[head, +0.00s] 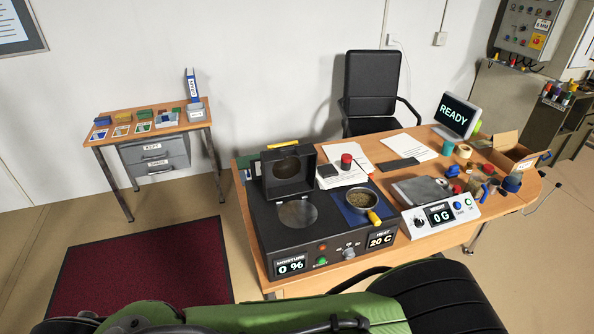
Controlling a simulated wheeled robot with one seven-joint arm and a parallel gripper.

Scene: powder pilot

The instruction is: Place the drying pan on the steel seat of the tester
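The drying pan (361,202) is a round metal pan holding brownish material, with a yellow handle (374,218) pointing toward the front. It rests on a blue mat (342,206) at the right side of the tester's top. The tester (335,238) is a dark box on the desk, with displays reading MOISTURE 0 % and HEAT 20 C. Its lid (284,178) is open and tilted up at the back. The round steel seat (298,213) lies bare in front of the lid, left of the pan. My gripper does not show; only parts of my own body cross the bottom.
A white scale (440,215) showing 0 G stands right of the tester. Jars, cups and a cardboard box (513,152) crowd the desk's right side. A READY monitor (456,115) stands at the back. A small side table (150,128) and dark red floor mat (150,262) are left.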

